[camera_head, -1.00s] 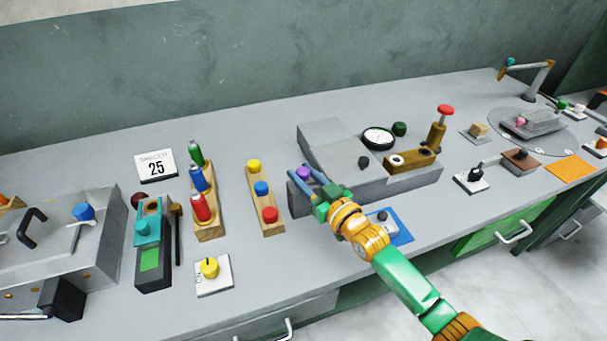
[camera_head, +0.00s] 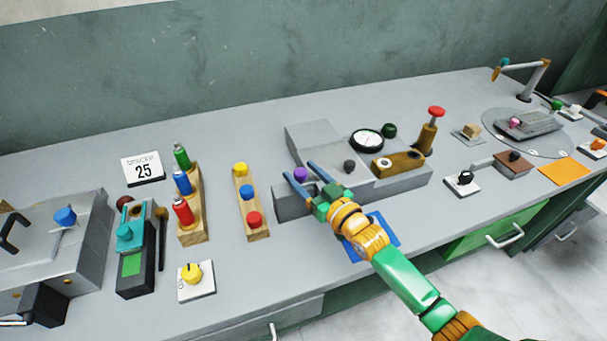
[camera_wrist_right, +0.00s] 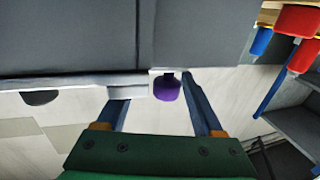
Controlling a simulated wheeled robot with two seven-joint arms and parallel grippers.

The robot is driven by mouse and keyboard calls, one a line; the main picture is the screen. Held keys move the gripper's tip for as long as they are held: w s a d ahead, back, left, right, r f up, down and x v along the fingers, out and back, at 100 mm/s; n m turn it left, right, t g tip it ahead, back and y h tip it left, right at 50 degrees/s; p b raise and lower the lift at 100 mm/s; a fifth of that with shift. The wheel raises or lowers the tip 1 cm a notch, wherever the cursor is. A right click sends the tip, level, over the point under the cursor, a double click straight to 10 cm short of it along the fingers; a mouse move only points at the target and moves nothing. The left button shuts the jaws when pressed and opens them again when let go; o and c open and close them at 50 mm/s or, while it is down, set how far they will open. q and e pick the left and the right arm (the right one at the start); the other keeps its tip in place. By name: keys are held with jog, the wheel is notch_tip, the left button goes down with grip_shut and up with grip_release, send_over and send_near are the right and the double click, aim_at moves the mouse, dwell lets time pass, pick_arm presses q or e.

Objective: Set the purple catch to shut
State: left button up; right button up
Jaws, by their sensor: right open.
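The purple catch (camera_head: 300,175) is a round knob at the left front of the grey press (camera_head: 318,142). In the right wrist view the purple knob (camera_wrist_right: 168,88) sits beside a white block, between the two blue fingers. My right gripper (camera_head: 305,178) is open, its fingers on either side of the knob in the head view. I cannot tell whether either finger touches it. My left gripper is not in view.
A round gauge (camera_head: 366,140) and a brown block (camera_head: 398,163) sit on the press. A wooden rack with coloured knobs (camera_head: 247,192) stands left of it. A blue mat (camera_head: 384,232) lies under my right arm. A red-topped post (camera_head: 432,125) rises to the right.

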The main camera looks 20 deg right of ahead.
aim_at(307, 178)
jog(key=shift+s, duration=0.35)
jog(key=v, duration=0.5)
jog(key=shift+s+d+f+b, duration=0.1)
jog(key=shift+s+d+b, duration=0.1)
jog(key=shift+b, duration=0.1)
jog(key=shift+s+d, duration=0.1)
jog(key=shift+s, duration=0.35)
